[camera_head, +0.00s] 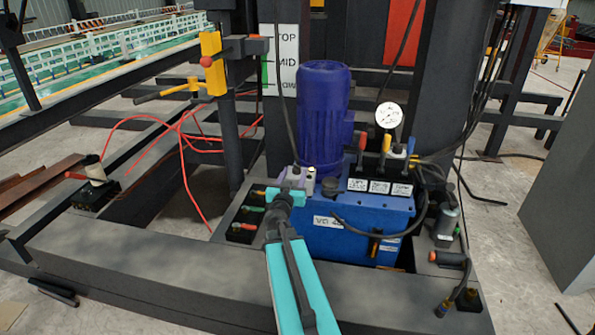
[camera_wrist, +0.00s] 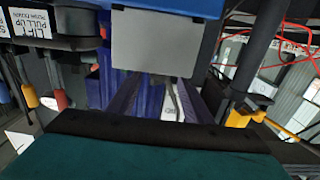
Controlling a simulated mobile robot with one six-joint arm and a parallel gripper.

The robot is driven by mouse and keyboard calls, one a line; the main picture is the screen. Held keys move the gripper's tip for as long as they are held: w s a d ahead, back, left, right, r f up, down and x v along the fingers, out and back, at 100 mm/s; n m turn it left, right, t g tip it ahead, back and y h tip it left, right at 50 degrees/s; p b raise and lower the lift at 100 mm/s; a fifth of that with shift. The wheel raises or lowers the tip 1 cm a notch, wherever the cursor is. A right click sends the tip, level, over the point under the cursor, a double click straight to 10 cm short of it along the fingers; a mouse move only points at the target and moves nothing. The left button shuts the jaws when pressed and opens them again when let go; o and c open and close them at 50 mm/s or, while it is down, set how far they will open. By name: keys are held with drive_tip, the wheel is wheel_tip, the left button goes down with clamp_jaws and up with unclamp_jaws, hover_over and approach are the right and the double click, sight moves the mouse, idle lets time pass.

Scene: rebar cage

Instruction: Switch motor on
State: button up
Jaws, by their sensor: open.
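The motor (camera_head: 323,110) is a dark blue upright cylinder on the blue tank unit (camera_head: 325,228) in the head view. Its blue body (camera_wrist: 152,95) also shows behind my fingers in the wrist view. A small pale grey box (camera_head: 295,178) sits at the motor's lower left, partly hidden by my gripper. My gripper (camera_head: 284,193) is open, in front of the tank's upper left. In the wrist view, the two dark fingers (camera_wrist: 158,97) stand apart with nothing seen held between them. A plain grey panel (camera_wrist: 155,42) fills the view just above them. No switch marking is readable.
Red, yellow and blue levers (camera_head: 385,150) and a round gauge (camera_head: 389,115) stand right of the motor. A black block with coloured fittings (camera_head: 245,222) is left of the tank. A yellow box with a red knob (camera_head: 212,63) is mounted on the post. Hoses hang around.

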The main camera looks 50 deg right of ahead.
sight(295, 171)
drive_tip(key=shift+b+x, duration=0.45)
drive_tip(key=shift+x, duration=1.75)
